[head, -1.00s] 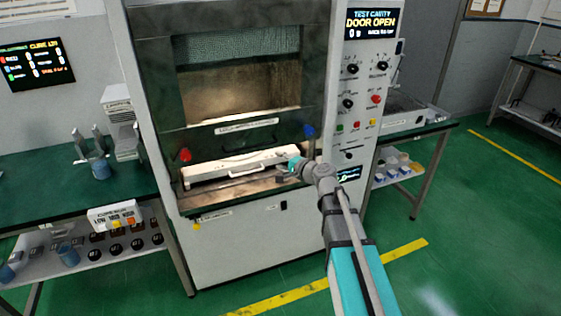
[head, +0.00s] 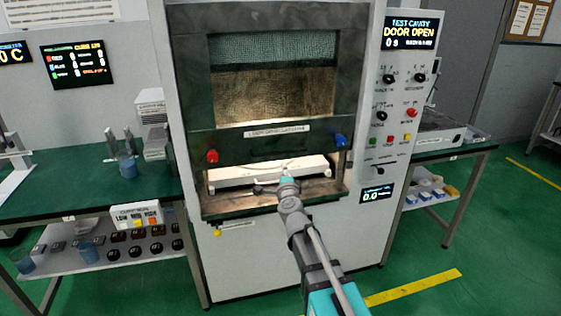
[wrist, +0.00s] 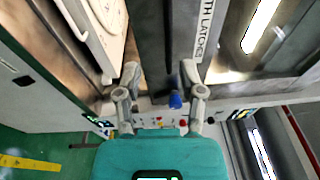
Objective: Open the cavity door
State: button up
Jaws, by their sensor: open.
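The cavity door (head: 255,147) is a dark framed panel with a mesh window, raised part way above a low opening. A red knob (head: 212,156) and a blue knob (head: 341,140) sit at its lower corners. A label about both latches is on it, also in the wrist view (wrist: 204,32). My gripper (head: 287,181) is at the front of the opening, below the door's lower edge. In the wrist view my gripper (wrist: 160,80) is open and empty, its fingers spread, with the blue knob (wrist: 175,101) showing between them. Contact with the door cannot be told.
A white tray with a handle (head: 240,176) lies inside the opening. The control panel (head: 400,110) stands right of the door; its display (head: 410,33) reads DOOR OPEN. Green-topped benches flank the machine, left (head: 60,190) and right.

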aim_at(280, 153)
jog(key=shift+s+a+f+m+t+h+b, duration=0.2)
jog(key=shift+s+a+m+h+b, duration=0.3)
jog(key=shift+h, duration=0.35)
jog(key=shift+s+a+f+m+t+h+b, duration=0.15)
jog(key=shift+s+a+m+t+h+b, duration=0.25)
jog(key=shift+s+m+h, duration=0.3)
jog(key=shift+s+a+f+m+t+h+b, duration=0.2)
jog(key=shift+s+a+m+h+b, duration=0.25)
jog(key=shift+h, duration=0.5)
jog(key=shift+w+r, duration=0.1)
jog(key=p+x, duration=0.2)
jog(key=x, duration=1.1)
jog(key=shift+w, duration=0.4)
grip_shut()
